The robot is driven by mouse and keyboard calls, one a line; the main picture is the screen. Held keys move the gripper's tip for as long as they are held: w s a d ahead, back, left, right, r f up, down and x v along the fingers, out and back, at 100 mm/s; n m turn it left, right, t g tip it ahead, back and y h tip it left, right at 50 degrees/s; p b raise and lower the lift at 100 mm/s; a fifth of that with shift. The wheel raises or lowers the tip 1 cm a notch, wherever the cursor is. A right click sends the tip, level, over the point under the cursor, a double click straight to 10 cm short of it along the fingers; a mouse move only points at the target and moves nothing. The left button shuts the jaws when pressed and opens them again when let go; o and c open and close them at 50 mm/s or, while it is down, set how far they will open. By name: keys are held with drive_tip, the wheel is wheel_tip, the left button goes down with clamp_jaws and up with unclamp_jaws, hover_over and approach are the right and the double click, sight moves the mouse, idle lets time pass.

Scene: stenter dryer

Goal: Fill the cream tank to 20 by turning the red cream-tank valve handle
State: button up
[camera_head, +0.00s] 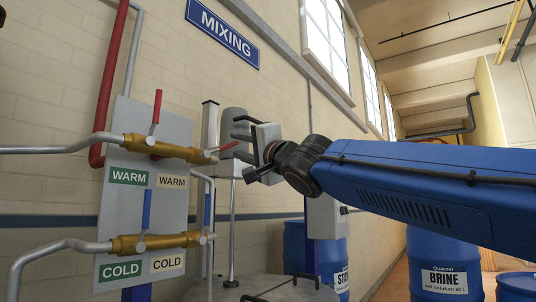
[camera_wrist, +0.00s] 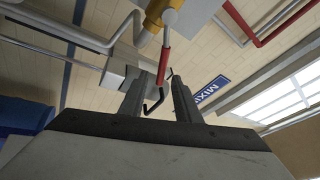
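The red cream-tank valve handle (camera_head: 229,146) sticks out to the right from the upper brass valve, above the cream WARM label (camera_head: 172,181). It tilts slightly upward toward its tip. My gripper (camera_head: 243,138) is at the handle's free end. In the wrist view, the red handle (camera_wrist: 164,58) points down toward the gap between my fingers (camera_wrist: 160,88). The fingers stand apart, with no visible grip on the handle. I cannot tell whether the tip is between them. No readable level shows for the cream tank.
Another red handle (camera_head: 157,107) stands upright on the left, above the green WARM label (camera_head: 128,177). Blue handles (camera_head: 147,208) belong to the lower COLD valves. A grey lidded vessel (camera_head: 262,290) stands below. Blue barrels (camera_head: 446,262) stand at right.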

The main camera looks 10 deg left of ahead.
drive_tip(key=v, duration=1.4)
drive_tip(key=shift+w, duration=0.1)
idle(2.8)
